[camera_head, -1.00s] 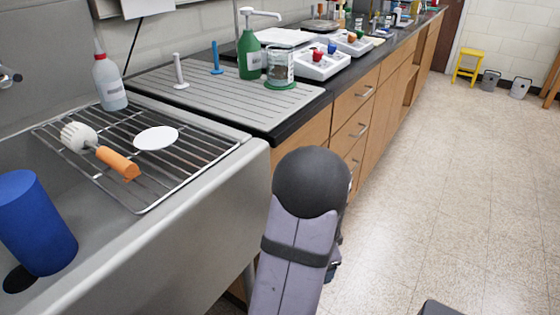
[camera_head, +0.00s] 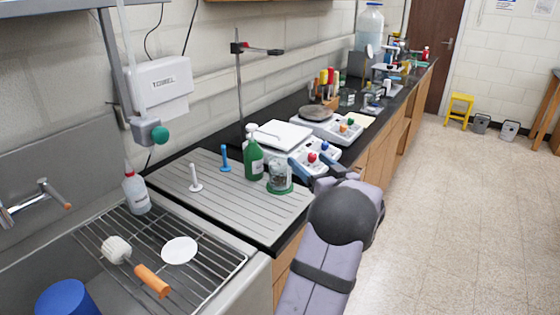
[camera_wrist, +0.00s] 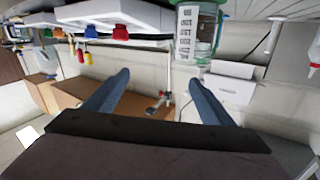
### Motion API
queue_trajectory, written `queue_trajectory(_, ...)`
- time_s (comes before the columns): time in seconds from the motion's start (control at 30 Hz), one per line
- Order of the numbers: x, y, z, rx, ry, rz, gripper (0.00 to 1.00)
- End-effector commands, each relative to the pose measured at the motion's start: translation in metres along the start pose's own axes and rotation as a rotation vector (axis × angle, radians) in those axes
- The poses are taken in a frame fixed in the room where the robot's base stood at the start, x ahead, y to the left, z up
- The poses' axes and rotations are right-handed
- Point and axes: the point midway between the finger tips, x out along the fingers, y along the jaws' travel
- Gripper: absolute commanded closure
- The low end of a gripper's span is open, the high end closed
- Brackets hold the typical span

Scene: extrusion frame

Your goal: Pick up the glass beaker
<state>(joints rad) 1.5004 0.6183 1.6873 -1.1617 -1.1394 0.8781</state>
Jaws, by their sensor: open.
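The glass beaker (camera_head: 280,176) stands upright on a green round base at the right end of the grey ribbed drainboard (camera_head: 215,195), beside a green pump bottle (camera_head: 254,160). In the wrist view, which looks upside down, the clear beaker (camera_wrist: 197,35) with printed markings is at the top, right of centre. My gripper (camera_wrist: 158,77) is open and empty; its two blue fingers are apart, and the beaker is not between them. In the head view my arm is at the counter edge, just right of the beaker, and hides part of the gripper.
Hotplates (camera_head: 315,155) with coloured knobs stand right behind the beaker. A white peg (camera_head: 195,180) and a blue peg (camera_head: 224,160) stand on the drainboard. A sink rack (camera_head: 205,262) holds a brush and a white disc.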

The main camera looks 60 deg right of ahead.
Motion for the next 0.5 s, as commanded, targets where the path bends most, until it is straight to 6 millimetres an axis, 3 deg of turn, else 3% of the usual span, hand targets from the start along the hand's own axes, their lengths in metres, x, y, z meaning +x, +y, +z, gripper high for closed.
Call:
queue_trajectory(0.2, 0.009, -0.033, 0.024, -0.107, -0.003, -0.181, 0.23)
queue_trajectory(0.5, 0.014, -0.042, 0.029, -0.132, -0.001, -0.222, 0.23)
